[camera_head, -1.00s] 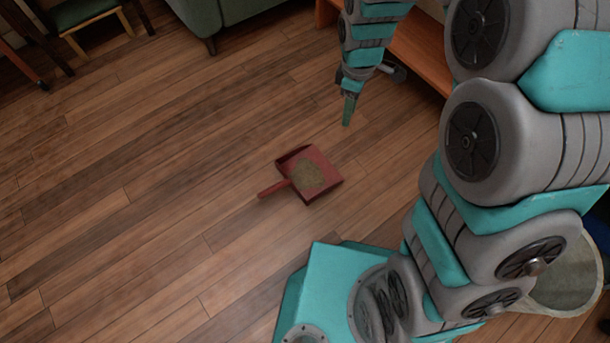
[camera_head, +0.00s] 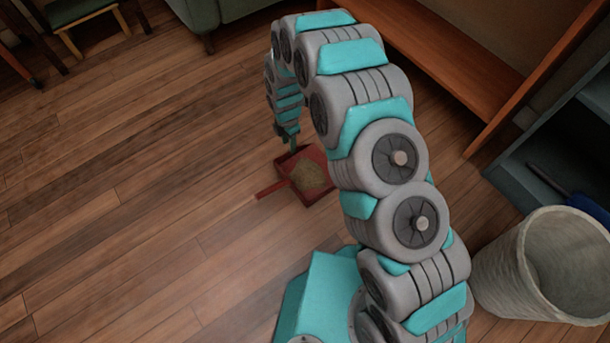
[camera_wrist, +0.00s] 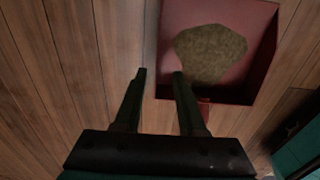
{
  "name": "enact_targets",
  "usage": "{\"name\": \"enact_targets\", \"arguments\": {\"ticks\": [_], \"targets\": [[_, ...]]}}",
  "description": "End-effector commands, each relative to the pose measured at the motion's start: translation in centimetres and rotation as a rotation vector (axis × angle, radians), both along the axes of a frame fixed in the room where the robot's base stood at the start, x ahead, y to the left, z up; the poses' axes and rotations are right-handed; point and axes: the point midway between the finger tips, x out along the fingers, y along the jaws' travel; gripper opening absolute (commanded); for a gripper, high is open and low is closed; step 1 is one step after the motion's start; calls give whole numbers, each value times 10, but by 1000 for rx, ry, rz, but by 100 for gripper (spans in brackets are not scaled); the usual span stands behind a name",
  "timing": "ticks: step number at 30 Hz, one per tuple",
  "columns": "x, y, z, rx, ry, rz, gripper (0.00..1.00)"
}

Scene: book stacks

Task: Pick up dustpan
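The red dustpan (camera_head: 318,197) lies on the wooden floor with a heap of brownish dirt in its pan. Its handle (camera_head: 270,190) points left in the head view, and my arm covers part of its right side. In the wrist view the dustpan (camera_wrist: 178,45) fills the upper right, and only a short bit of the handle shows near the fingers. My gripper (camera_wrist: 160,72) is open, with a gap between its two dark fingers and nothing between them. In the head view my gripper (camera_head: 293,148) is at the far edge of the pan; I cannot tell whether it touches.
A woven light bin (camera_head: 500,275) stands at the right beside a dark shelf (camera_head: 540,150). An orange-brown wooden bench (camera_head: 450,60) is at the back right. A green sofa (camera_head: 205,15) and a stool (camera_head: 85,15) stand at the back. The floor on the left is clear.

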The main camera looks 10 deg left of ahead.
Motion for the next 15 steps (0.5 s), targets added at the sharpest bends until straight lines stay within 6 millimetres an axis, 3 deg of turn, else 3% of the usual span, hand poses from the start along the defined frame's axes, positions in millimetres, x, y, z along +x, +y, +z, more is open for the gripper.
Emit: {"name": "enact_targets", "arguments": {"ticks": [15], "targets": [[2,4,-54,-3,5,-3,40]]}}
